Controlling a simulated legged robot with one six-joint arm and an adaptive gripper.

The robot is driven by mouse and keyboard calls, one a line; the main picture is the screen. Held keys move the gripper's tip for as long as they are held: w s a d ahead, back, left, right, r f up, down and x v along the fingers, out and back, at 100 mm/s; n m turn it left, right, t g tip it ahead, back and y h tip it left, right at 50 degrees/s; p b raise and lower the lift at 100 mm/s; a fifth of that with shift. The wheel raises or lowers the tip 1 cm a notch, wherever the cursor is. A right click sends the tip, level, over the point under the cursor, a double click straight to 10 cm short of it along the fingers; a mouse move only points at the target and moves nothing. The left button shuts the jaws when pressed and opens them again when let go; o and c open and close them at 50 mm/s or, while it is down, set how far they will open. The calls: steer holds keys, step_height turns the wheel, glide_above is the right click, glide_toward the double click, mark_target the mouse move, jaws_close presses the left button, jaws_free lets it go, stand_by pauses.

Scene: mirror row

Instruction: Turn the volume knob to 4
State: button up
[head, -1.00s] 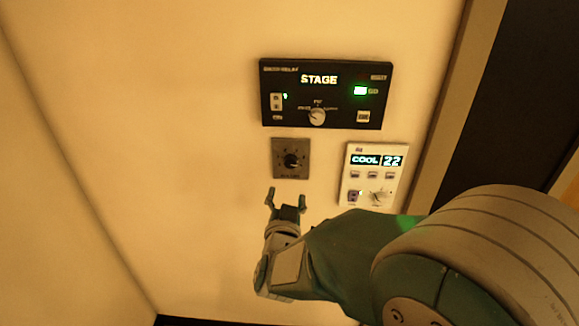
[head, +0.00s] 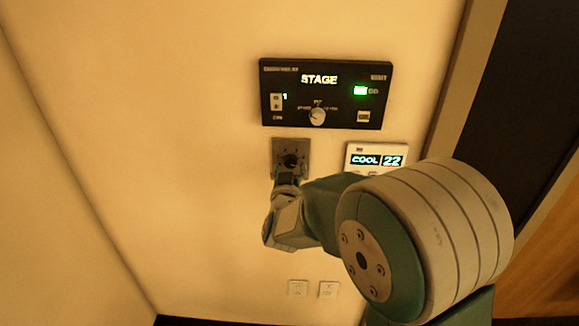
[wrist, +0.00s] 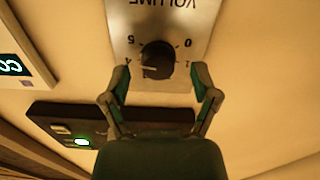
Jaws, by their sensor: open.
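The volume knob (wrist: 158,58) is a dark round knob on a silver plate (wrist: 204,18) marked VOLUME, upside down in the wrist view. A light mark on the knob's face points left, toward the printed 4; its exact setting is hard to tell. In the head view the knob (head: 291,160) sits on its small grey plate (head: 303,146). My gripper (wrist: 158,72) is open, with one finger either side of the knob's lower part in the wrist view. I cannot tell whether they touch it. In the head view my gripper (head: 288,175) covers the plate's lower edge.
A black STAGE panel (head: 345,75) with its own pale knob (head: 317,116) is mounted just above. A white thermostat (head: 376,147) reading COOL 22 is to the right, partly covered by my arm. The wall at left is bare.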

steer(key=shift+w, duration=0.6)
steer(key=shift+c, duration=0.4)
jaws_close()
steer(key=n, duration=0.5)
